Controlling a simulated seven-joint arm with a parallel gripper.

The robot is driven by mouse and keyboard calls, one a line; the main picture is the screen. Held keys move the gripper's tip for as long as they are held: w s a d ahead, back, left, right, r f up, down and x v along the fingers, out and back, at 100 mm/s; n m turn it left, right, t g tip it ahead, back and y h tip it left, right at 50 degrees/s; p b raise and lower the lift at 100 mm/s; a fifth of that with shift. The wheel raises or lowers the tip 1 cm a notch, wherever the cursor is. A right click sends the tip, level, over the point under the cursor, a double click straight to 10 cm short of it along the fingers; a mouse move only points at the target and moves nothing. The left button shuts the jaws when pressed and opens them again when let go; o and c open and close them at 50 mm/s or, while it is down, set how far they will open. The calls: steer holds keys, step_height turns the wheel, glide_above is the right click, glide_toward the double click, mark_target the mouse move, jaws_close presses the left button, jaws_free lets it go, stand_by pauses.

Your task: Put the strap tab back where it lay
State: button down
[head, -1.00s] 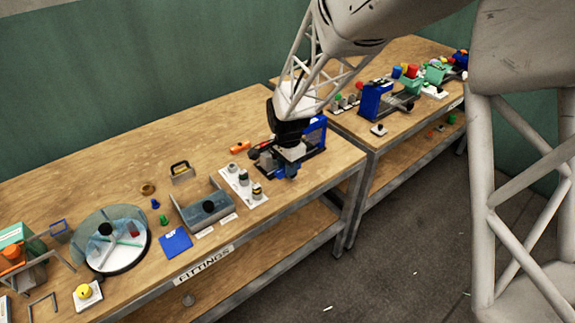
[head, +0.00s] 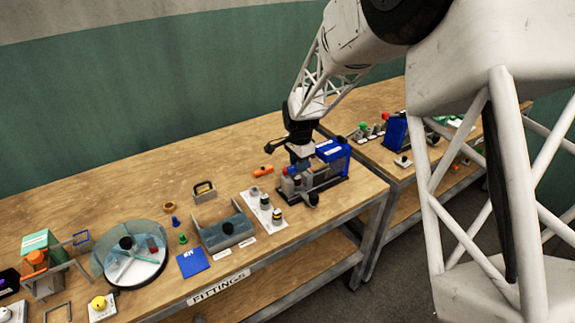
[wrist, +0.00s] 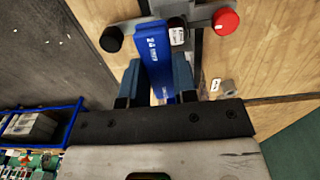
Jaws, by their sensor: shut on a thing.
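The strap tab, a blue strip with white lettering (wrist: 157,58), stands between the fingers of my gripper (wrist: 157,82) in the wrist view. My gripper is shut on it. The strip's far end lies by a grey metal bar of the press, and I cannot tell whether they touch. In the head view my gripper (head: 301,163) is low over the press with the blue housing (head: 334,151) and black base. The tab is too small there to make out.
A red knob (wrist: 226,20) and a black knob (wrist: 111,39) flank the tab. A white strip with several fittings (head: 262,208) lies left of the press. An orange piece (head: 262,171) lies behind it. The bench's front edge is close.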

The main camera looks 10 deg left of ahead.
steer(key=w+a+f, duration=0.1)
steer(key=w+a, duration=0.3)
steer(key=w, duration=0.4)
steer(key=w+a+f, duration=0.1)
steer(key=w+a, duration=0.2)
steer(key=w, duration=0.6)
steer(key=shift+w+a, duration=0.3)
steer(key=shift+a, duration=0.05)
steer(key=shift+f, duration=0.15)
glide_above(288, 164)
steer(key=shift+a+f, duration=0.1)
steer(key=shift+f, duration=2.95)
steer(key=shift+f, duration=0.1)
steer(key=shift+f, duration=1.8)
steer(key=shift+f, duration=0.1)
steer(key=c, duration=0.9)
jaws_free()
step_height(288, 164, up, 12)
